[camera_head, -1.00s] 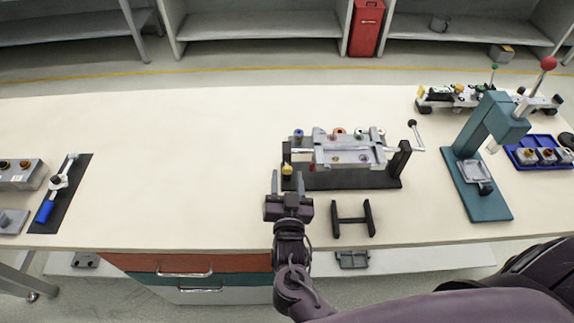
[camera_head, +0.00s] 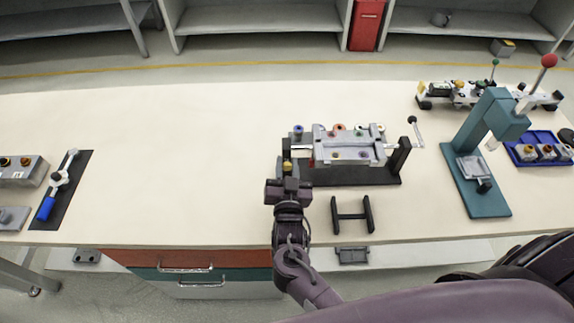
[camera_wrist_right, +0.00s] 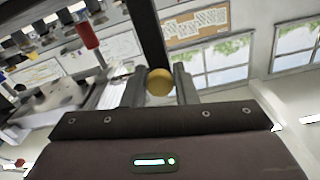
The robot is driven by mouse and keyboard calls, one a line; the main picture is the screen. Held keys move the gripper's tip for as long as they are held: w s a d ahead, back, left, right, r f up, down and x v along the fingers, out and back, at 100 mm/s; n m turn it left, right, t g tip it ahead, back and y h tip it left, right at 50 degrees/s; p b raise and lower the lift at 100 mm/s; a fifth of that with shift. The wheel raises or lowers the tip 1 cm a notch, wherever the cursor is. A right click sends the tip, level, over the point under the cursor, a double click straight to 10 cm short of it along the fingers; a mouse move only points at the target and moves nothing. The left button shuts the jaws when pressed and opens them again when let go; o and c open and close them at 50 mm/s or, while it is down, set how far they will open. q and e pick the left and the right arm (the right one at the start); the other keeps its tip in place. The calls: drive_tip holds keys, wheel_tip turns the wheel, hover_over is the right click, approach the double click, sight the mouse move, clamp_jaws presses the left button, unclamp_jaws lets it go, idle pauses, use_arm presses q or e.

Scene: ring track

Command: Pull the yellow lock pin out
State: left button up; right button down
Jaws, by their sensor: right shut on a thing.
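The yellow lock pin (camera_head: 287,166) shows as a round yellow knob at the front left end of the grey-and-black fixture (camera_head: 350,176) in the head view. My right gripper (camera_head: 288,176) reaches it from the front. In the right wrist view the yellow knob (camera_wrist_right: 159,82) sits between the two grey fingers (camera_wrist_right: 160,90), which are shut on it. The pin's shaft is hidden, so I cannot tell how deep it sits. My left gripper is not in view.
A black stand (camera_head: 352,214) lies just right of my right gripper. A teal press (camera_head: 482,190) with a red-knobbed lever stands further right. A lever tool with a blue handle (camera_head: 46,208) lies on a dark mat at left. The left-centre table (camera_head: 170,160) is clear.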

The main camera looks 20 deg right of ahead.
drive_tip(key=c, duration=1.2)
unclamp_jaws()
drive_tip(key=b+v, duration=0.1)
drive_tip(key=v, duration=0.7)
drive_tip(key=shift+b, duration=0.35)
